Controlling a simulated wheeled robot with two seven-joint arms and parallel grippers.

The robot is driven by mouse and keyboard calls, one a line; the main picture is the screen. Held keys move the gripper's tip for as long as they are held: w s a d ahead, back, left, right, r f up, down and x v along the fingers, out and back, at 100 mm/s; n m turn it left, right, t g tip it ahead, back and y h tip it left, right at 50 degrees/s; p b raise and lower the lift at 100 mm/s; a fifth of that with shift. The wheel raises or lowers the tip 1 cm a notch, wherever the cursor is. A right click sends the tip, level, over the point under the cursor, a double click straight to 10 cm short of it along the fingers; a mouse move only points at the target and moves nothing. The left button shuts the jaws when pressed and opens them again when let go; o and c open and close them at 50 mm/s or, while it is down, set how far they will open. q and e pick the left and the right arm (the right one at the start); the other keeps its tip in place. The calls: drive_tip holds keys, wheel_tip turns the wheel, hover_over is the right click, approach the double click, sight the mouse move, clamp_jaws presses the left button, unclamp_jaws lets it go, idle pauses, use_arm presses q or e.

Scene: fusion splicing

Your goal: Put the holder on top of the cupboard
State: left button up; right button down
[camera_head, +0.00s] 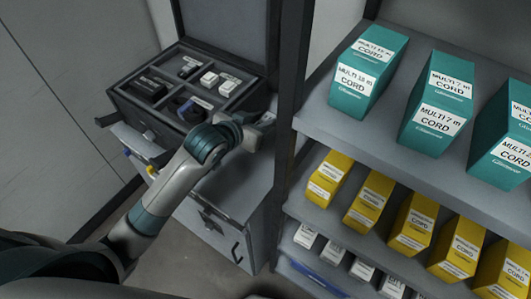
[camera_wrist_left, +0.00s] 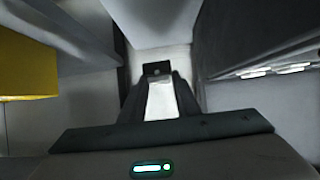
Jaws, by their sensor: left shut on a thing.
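My left gripper (camera_head: 262,122) is above the grey cupboard (camera_head: 245,188), close to the dark post of the shelf rack; its fingers are partly hidden by my wrist. In the left wrist view the gripper (camera_wrist_left: 160,90) is shut on a pale, narrow piece, which I take to be the holder (camera_wrist_left: 161,102). A small dark block (camera_wrist_left: 157,69) shows at the far end of the fingers. I cannot tell whether the holder touches the cupboard top. My right gripper is not in view.
The shelf rack on the right holds teal boxes (camera_head: 368,68) and yellow boxes (camera_head: 370,202). Bare cupboard top shows in front of my gripper.

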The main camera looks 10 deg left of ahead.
use_arm(q)
drive_tip(key=f, duration=0.1)
drive_tip(key=s+f, duration=0.1)
drive_tip(key=shift+s+f, duration=0.1)
drive_tip(key=shift+f, duration=0.3)
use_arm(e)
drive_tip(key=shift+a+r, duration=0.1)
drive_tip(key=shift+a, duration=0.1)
use_arm(q)
drive_tip(key=shift+f, duration=0.1)
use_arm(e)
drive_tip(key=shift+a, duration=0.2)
use_arm(q)
drive_tip(key=p, duration=0.1)
hover_over(262, 158)
wheel_tip(262, 158, down, 5)
drive_tip(key=shift+f, duration=0.35)
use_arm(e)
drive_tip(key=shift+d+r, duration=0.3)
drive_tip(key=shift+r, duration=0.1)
use_arm(q)
drive_tip(key=shift+f+p, duration=0.35)
drive_tip(key=shift+f, duration=1.8)
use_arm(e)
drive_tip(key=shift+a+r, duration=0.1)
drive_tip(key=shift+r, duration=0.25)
use_arm(q)
drive_tip(key=shift+f, duration=0.1)
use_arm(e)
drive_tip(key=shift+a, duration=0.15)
